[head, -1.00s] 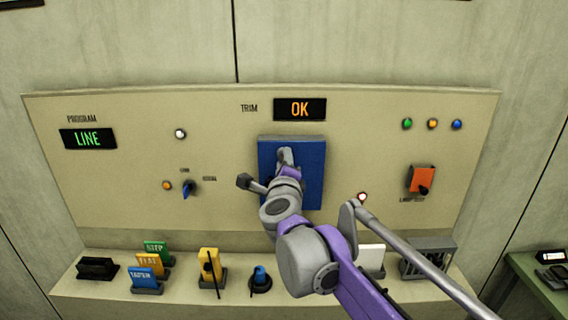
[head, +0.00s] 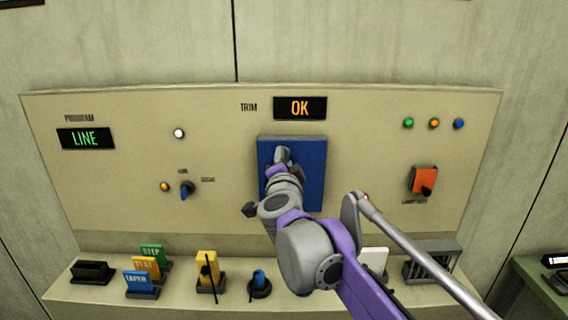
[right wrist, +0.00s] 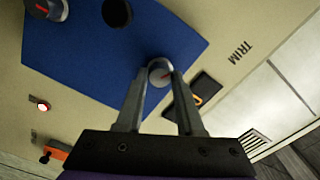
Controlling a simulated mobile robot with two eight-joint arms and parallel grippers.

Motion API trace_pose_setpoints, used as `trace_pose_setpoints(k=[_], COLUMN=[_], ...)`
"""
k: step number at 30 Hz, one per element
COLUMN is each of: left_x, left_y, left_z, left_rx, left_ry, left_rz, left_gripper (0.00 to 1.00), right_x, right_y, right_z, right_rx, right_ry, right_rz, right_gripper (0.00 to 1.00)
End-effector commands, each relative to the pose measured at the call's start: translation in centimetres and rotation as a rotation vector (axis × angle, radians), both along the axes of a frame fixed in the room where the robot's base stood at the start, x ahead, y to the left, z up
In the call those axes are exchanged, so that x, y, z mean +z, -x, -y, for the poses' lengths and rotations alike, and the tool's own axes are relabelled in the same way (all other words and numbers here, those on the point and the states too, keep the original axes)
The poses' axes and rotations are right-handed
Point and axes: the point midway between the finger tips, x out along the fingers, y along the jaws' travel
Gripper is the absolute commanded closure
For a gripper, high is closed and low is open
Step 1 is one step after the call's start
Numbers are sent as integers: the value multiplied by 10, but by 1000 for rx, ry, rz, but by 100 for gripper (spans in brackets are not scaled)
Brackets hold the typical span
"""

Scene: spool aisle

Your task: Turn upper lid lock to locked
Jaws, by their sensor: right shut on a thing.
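The blue lid (head: 312,190) is on the sloped panel below the TRIM display, and it fills much of the right wrist view (right wrist: 90,55). The upper lid lock (right wrist: 160,72) is a small round light-grey knob with a reddish line on its face, near the lid edge facing the TRIM label. My right gripper (right wrist: 158,84) is shut on this knob, one finger on each side. In the head view my right gripper (head: 283,155) hides most of the lock. A similar round knob (right wrist: 45,8) with a red mark shows at the lid's other end. My left gripper is not in view.
A black round knob (right wrist: 117,12) stands on the lid. The TRIM display (head: 300,108) reads OK and the PROGRAM display (head: 86,139) reads LINE. A blue switch (head: 186,190), an orange lever block (head: 424,180) and several ledge items, including a yellow block (head: 207,268), stand apart.

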Motion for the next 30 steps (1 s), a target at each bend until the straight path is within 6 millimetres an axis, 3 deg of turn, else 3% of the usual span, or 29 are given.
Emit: trace_pose_setpoints(k=[15,30], left_x=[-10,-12], left_y=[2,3], left_z=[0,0], left_rx=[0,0], left_ry=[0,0], left_rz=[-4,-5], left_gripper=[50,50], right_x=[0,0], right_y=[0,0], right_z=[-1,-1], right_rx=[0,0], right_ry=[389,496], right_rz=[0,0], right_gripper=[100,100])
